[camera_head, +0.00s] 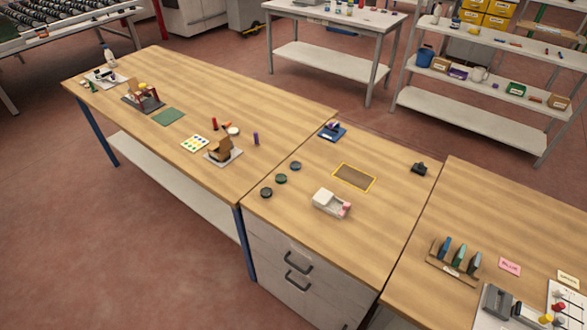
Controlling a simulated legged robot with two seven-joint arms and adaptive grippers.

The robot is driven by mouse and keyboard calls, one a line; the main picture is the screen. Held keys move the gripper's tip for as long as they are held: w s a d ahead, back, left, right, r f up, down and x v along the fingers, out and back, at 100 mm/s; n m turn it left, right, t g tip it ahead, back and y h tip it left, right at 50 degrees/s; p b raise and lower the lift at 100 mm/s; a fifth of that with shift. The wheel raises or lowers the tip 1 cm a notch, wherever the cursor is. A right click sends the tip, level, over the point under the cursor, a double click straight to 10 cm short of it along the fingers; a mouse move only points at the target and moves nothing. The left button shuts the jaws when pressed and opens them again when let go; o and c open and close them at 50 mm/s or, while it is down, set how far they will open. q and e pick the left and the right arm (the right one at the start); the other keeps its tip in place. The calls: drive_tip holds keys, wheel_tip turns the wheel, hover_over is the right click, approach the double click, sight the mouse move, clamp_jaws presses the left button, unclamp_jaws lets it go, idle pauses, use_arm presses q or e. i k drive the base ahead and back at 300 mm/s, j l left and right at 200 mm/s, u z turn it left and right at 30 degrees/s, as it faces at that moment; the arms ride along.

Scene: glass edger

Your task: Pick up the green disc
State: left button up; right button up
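Three small dark round discs lie in a slanted row near the left edge of the middle wooden table (375,238). The middle one looks like the green disc (281,178). A bluish disc (295,166) lies behind it and a blackish disc (266,192) lies in front of it, each a little apart from it. Nothing covers the green disc. Neither of my grippers shows in the head view.
A white box-like device (327,200) with a pink part stands right of the discs. A yellow-bordered rectangle (354,177) lies behind it. A blue holder (332,131) and a black object (419,169) stand farther back. Drawers (297,270) are below.

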sight(281, 178)
drive_tip(key=z, duration=2.55)
drive_tip(key=u, duration=2.55)
drive_tip(key=i+j, duration=0.2)
drive_tip(key=j, duration=0.15)
drive_tip(key=i+j, duration=0.15)
drive_tip(key=j, duration=0.2)
drive_tip(key=i+j, duration=0.2)
drive_tip(key=j, duration=0.1)
